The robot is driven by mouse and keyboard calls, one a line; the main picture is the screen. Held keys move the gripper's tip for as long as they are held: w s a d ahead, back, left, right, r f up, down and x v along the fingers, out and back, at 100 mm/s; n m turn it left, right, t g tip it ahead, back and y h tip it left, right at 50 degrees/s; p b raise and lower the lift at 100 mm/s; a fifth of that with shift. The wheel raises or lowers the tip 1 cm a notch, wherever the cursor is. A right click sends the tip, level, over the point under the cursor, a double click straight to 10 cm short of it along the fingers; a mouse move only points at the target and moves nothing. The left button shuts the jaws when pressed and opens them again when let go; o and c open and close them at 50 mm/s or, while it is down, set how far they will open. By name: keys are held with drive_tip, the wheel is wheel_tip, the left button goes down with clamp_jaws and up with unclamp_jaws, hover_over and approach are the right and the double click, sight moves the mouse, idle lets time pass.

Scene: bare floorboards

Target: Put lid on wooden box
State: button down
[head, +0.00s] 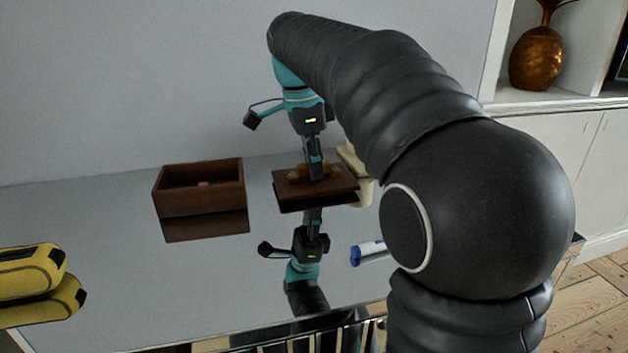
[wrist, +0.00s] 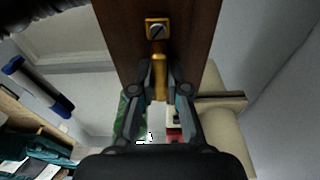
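The open wooden box (head: 197,199) stands on the mirror-like tabletop at the left of the head view, with a small pink item inside. The dark brown lid (head: 291,194) lies flat to the right of the box, apart from it. Its brass handle shows in the wrist view (wrist: 159,85), with the wooden lid (wrist: 120,30) around it. My gripper (head: 316,176) points down at the lid. In the wrist view its fingers (wrist: 159,72) close on both sides of the handle. I cannot tell whether the lid touches the table.
A cream object (head: 364,190) stands right behind the lid. A blue and white marker (head: 367,252) lies in front of it to the right. A yellow and black object (head: 28,270) is at the front left. The tabletop between is clear.

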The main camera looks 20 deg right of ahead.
idle(0.3)
wheel_tip(320, 180, up, 9)
drive_tip(key=shift+r+p, duration=0.1)
drive_tip(key=shift+p, duration=0.95)
drive_tip(key=shift+a+r, duration=0.2)
drive_tip(key=shift+r, duration=0.05)
drive_tip(key=a+r+n+y, duration=0.1)
drive_tip(key=a+n, duration=0.9)
drive_tip(key=n, duration=0.7)
drive_tip(key=a+n+y, duration=0.2)
drive_tip(key=a+n, duration=0.8)
drive_tip(key=n, duration=0.8)
drive_tip(key=shift+w+r+n+y, duration=0.3)
drive_tip(key=shift+w+r, duration=0.05)
drive_tip(key=shift+w, duration=0.05)
drive_tip(key=shift+f, duration=0.15)
